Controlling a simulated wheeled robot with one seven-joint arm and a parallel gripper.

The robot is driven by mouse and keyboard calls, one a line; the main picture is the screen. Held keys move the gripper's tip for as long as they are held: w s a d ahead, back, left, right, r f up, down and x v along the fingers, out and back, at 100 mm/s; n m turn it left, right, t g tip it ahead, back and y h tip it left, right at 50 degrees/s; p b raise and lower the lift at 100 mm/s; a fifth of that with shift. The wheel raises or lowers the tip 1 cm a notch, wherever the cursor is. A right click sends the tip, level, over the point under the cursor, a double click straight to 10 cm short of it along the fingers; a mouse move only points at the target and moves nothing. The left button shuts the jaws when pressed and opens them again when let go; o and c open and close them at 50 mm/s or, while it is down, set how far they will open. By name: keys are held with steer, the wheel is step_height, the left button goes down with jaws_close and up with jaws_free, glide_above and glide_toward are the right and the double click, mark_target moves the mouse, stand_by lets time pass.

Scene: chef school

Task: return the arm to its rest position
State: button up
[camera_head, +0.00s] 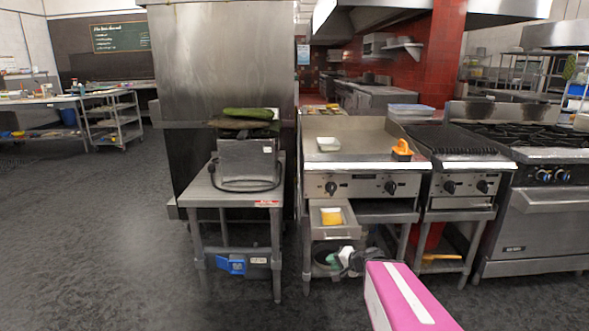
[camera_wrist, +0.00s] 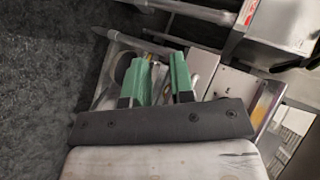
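My gripper (camera_head: 338,258) is low in front of the griddle stand, near its lower shelf, in the head view. It is small there and partly hidden by my arm. In the wrist view my gripper (camera_wrist: 161,78) shows two green fingers held apart, with no object clearly held between them. Beyond the fingers lie pale, cluttered surfaces that I cannot clearly identify. My arm reaches forward and down from the bottom right of the head view.
The griddle (camera_head: 350,145) carries a white dish (camera_head: 328,144) and an orange object (camera_head: 402,150). Below it a drawer (camera_head: 333,230) stands out, with a yellow item inside. A steel table (camera_head: 195,192) is left, a range (camera_head: 535,215) right. The left floor (camera_head: 90,230) is open.

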steer(key=s+d+f+n+g+h, duration=0.3)
steer(key=s+n+g+h, duration=0.3)
steer(key=g+h, duration=0.2)
steer(key=shift+s+d+f+n+h, duration=0.2)
steer(key=shift+s+f+n+h, duration=0.15)
steer(key=shift+f, duration=0.35)
